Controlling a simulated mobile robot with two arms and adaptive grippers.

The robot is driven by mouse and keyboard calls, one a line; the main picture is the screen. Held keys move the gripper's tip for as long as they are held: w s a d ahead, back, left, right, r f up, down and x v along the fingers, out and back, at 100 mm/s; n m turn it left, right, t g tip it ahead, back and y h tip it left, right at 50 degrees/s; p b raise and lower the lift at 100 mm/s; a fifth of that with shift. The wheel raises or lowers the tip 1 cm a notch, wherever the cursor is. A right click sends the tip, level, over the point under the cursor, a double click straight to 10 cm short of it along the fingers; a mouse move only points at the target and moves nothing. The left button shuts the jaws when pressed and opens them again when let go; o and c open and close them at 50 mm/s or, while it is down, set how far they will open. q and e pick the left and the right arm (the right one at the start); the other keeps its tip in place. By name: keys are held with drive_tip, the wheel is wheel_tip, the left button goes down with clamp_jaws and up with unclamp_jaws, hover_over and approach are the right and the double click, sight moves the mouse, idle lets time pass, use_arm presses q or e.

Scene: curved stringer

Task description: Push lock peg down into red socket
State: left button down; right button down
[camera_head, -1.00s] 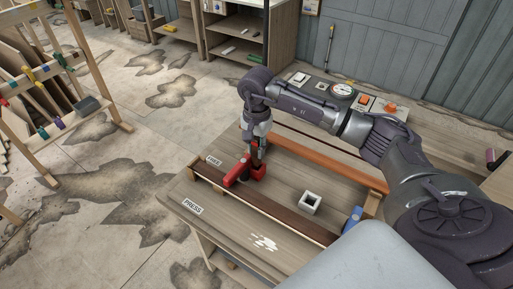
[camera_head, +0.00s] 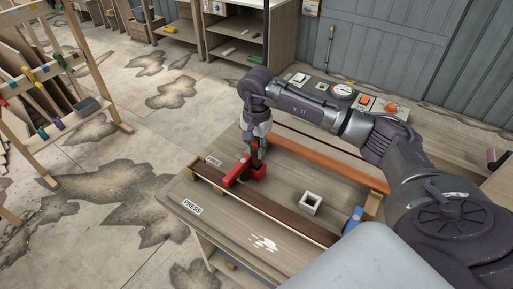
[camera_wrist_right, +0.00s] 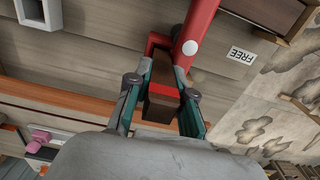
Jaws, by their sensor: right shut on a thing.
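The lock peg (camera_wrist_right: 161,106) is a dark brown block with a red band, seen in the right wrist view. My right gripper (camera_wrist_right: 163,72) is shut on it, with one teal-lined finger on each side. In the head view my right gripper (camera_head: 259,154) points down just above the red socket (camera_head: 258,174). In the wrist view the peg's far end meets the red socket (camera_wrist_right: 155,41); how deep it sits is hidden by the peg and fingers. My left gripper is not in view.
A red lever arm (camera_head: 236,174) lies beside the socket, over a long dark brown strip (camera_head: 280,215). A hollow pale square block (camera_head: 311,203) stands to the right. FREE (camera_head: 213,160) and PRESS (camera_head: 192,207) labels mark the bench. A blue clamp (camera_head: 353,218) is near my arm.

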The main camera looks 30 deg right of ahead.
drive_tip(key=shift+f+b, duration=0.6)
drive_tip(key=shift+f, duration=0.2)
drive_tip(key=c, duration=0.9)
unclamp_jaws()
drive_tip(key=shift+c, duration=0.2)
drive_tip(key=shift+r, duration=0.1)
wheel_tip(320, 180, up, 12)
drive_tip(key=shift+f, duration=0.1)
